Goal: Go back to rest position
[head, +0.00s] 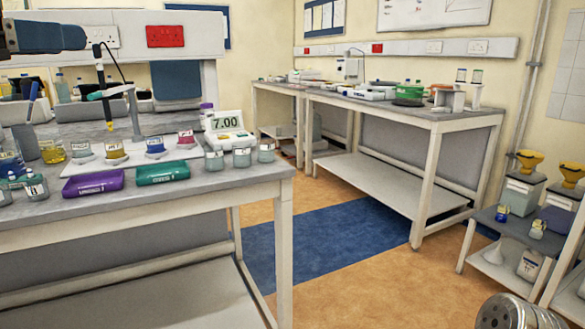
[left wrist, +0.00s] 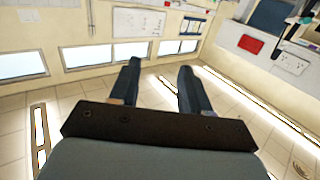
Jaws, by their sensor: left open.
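My left gripper (head: 68,37) shows at the top left corner of the head view, raised above the near bench and apart from everything on it. In the left wrist view my left gripper (left wrist: 160,66) has its two dark blue fingers spread apart, with nothing between them. My right gripper is not in view.
The near bench (head: 225,188) holds bottles, beakers, a pH meter (head: 228,125) reading 7.00, a purple box (head: 93,183) and a green box (head: 162,172). A probe stand (head: 134,112) rises below my left gripper. Open floor (head: 350,270) lies right of the bench.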

